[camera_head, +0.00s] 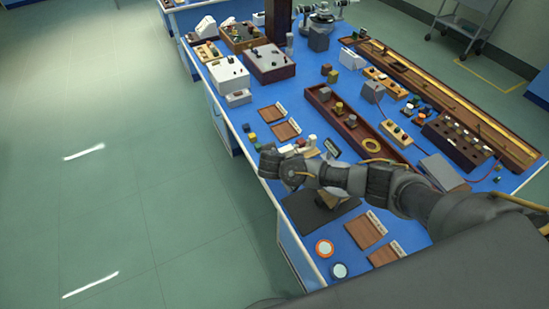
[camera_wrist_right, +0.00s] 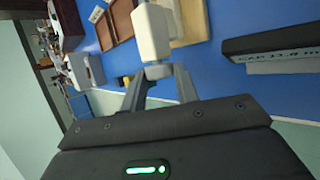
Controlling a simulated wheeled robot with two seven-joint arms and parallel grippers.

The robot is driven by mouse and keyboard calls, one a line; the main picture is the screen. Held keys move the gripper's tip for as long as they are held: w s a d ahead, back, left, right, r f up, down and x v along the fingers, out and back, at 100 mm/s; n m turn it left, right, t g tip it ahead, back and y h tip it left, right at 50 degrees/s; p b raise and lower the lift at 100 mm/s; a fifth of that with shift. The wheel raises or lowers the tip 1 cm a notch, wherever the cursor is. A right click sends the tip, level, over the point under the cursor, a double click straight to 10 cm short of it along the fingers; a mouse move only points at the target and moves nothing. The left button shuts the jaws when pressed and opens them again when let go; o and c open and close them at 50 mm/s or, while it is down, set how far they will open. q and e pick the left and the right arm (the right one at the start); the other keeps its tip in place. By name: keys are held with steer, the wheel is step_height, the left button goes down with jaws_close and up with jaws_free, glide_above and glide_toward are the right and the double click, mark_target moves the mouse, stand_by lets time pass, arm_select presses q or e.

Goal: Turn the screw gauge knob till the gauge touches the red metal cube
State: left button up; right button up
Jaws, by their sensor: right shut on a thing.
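My right gripper (camera_head: 269,160) reaches in from the right over the near left edge of the blue bench. In the right wrist view my gripper (camera_wrist_right: 159,82) has its two fingers closed around a small grey knob (camera_wrist_right: 158,71) at the end of a cream block (camera_wrist_right: 152,33), which seems to be part of the screw gauge. In the head view a small white and grey device (camera_head: 299,146) stands just beyond the gripper, partly hidden by it. A small red spot (camera_head: 312,138) shows beside it; I cannot tell whether it is the cube or whether the gauge touches it. My left gripper is out of view.
Brown wooden plates (camera_head: 287,130) lie beyond the gripper. A brown tray (camera_head: 343,121) and a long wooden rail (camera_head: 455,103) stand to the right. A dark bar (camera_wrist_right: 272,41) with a label lies at the right of the wrist view. The floor (camera_head: 120,180) at left is clear.

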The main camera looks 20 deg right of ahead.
steer(key=shift+s+f, duration=0.1)
stand_by(0.5)
steer(key=o, duration=1)
steer(key=shift+c, duration=0.2)
steer(key=b+v, duration=0.2)
steer(key=v, duration=0.8)
steer(key=shift+s+b, duration=0.3)
steer(key=shift+s, duration=0.05)
steer(key=shift+a, duration=0.1)
